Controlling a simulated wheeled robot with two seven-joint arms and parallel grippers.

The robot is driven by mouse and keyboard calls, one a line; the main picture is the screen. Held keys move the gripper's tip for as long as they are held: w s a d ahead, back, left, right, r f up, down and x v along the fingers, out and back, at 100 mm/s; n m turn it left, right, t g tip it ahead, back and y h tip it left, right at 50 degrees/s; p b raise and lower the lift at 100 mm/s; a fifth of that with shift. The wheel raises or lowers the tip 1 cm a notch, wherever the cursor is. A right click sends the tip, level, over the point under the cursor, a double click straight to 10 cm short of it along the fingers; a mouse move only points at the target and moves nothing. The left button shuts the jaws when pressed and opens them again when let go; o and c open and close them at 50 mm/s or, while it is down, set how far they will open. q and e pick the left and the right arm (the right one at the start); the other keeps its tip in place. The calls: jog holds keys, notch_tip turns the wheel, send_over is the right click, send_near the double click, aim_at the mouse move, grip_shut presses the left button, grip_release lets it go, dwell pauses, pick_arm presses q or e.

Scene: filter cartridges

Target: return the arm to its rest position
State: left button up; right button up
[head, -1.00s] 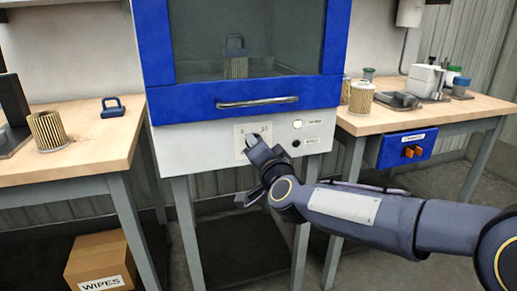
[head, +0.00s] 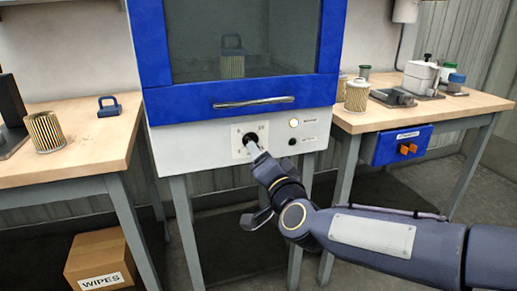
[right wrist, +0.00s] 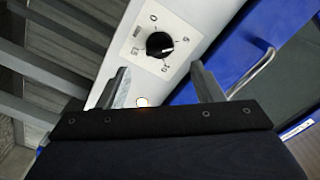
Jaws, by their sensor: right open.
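My right gripper (head: 257,155) is in front of the white lower panel of the blue cabinet, close to the black dial (head: 250,140). In the right wrist view, my right gripper (right wrist: 160,88) has its two fingers apart with nothing between them. The black dial (right wrist: 159,45) on its marked plate lies beyond the fingertips, clear of them. My left gripper is not in view.
The blue cabinet (head: 180,108) has a closed window with a filter cartridge (head: 232,66) behind it. Wooden benches stand left (head: 95,150) and right (head: 435,115), with cartridges on them. A WIPES box (head: 98,262) sits below the left bench.

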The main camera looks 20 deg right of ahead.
jog(key=shift+s, duration=0.6)
jog(key=s+d+f+n+g+y, duration=0.2)
jog(key=s+f+n+g, duration=0.3)
jog(key=s+f, duration=0.6)
jog(key=s+d+f+n+g+y, duration=0.1)
jog(key=s+d+f+n+g, duration=0.15)
jog(key=s+f+g, duration=0.85)
jog(key=s+r+t+p, duration=0.1)
jog(key=s+r+p, duration=0.1)
jog(key=r+p, duration=1.5)
jog(key=s+r+n+t+p, duration=0.1)
jog(key=s+r+t+p, duration=0.1)
jog(key=r+p, duration=1.5)
notch_tip(320, 180, up, 4)
jog(key=shift+s+a+r+t+p, duration=0.1)
jog(key=shift+s+a+t+p, duration=0.2)
jog(key=shift+s+a+p, duration=0.25)
